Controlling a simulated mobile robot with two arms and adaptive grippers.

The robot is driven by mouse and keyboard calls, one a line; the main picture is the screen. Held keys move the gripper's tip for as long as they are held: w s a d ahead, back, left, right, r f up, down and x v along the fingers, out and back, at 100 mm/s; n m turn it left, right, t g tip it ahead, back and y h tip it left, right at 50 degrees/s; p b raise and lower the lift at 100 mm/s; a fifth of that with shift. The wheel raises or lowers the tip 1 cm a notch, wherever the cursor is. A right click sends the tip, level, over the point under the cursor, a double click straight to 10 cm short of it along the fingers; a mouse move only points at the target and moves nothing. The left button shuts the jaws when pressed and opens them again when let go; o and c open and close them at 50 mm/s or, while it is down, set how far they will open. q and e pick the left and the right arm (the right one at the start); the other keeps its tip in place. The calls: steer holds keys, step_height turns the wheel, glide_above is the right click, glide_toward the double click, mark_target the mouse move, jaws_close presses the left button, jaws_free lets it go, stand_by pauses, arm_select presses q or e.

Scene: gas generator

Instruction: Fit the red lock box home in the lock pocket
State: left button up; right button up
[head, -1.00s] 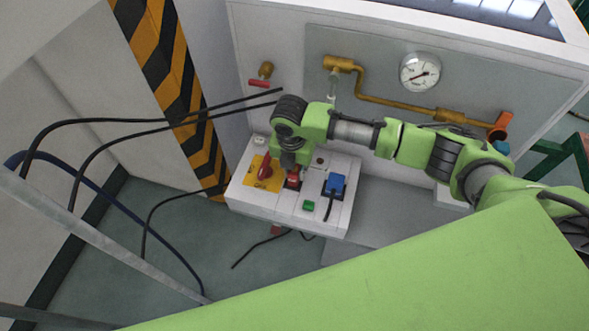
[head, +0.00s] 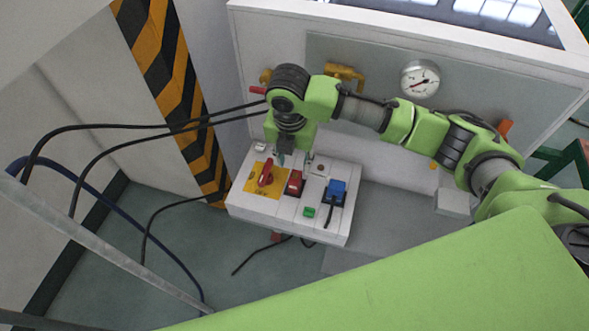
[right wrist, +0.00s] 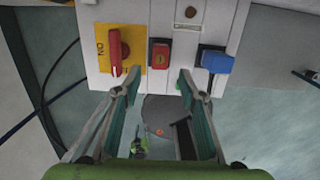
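The red lock box (head: 294,185) sits on the sloped white control panel (head: 260,208), between the yellow plate with a red rotary switch and the blue plug. It also shows in the right wrist view (right wrist: 160,54), upright against the panel. I cannot tell how deep it sits; the lock pocket is not seen apart from it. My right gripper (head: 295,160) is above and behind the box, clear of it. In the right wrist view the right gripper (right wrist: 158,86) has its fingers spread wide with nothing between them. My left gripper is not in view.
A red rotary switch (head: 265,174) is left of the box, a blue plug (head: 337,189) with a cable right of it. A green button (head: 309,212) is nearby. Black cables run in from the left. The generator wall with a gauge (head: 420,79) stands behind.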

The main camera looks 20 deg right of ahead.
step_height(320, 180, up, 3)
steer(key=shift+s+a+f, duration=0.1)
steer(key=shift+f, duration=0.1)
stand_by(0.4)
